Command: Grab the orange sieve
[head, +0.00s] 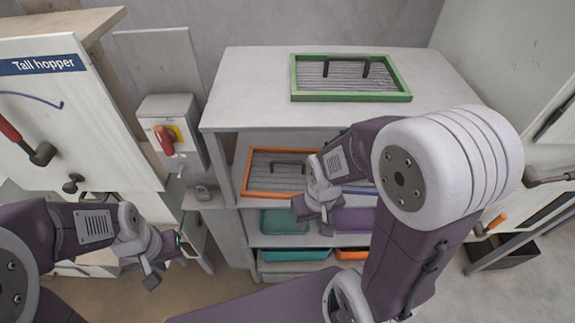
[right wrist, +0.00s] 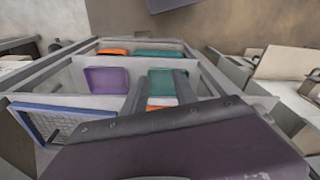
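The orange sieve (head: 268,180), a flat mesh in an orange frame with a dark bar handle, lies on the upper shelf under the cabinet top in the head view. My right gripper (head: 318,216) hangs in front of the shelf, by the sieve's right front corner, which it and the arm hide. In the right wrist view, my right gripper (right wrist: 160,76) has its fingers apart, with an orange and white patch between them; I cannot tell if it is the sieve. My left gripper (head: 166,266) is low at the left, away from the sieve, fingers apart and empty.
A green sieve (head: 350,92) lies on the cabinet top. A blue sieve (right wrist: 52,122) sits beside the orange one. Teal (head: 284,222) and purple (head: 354,221) bins fill the shelf below. A switch box (head: 172,128) and the Tall hopper (head: 75,110) stand left.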

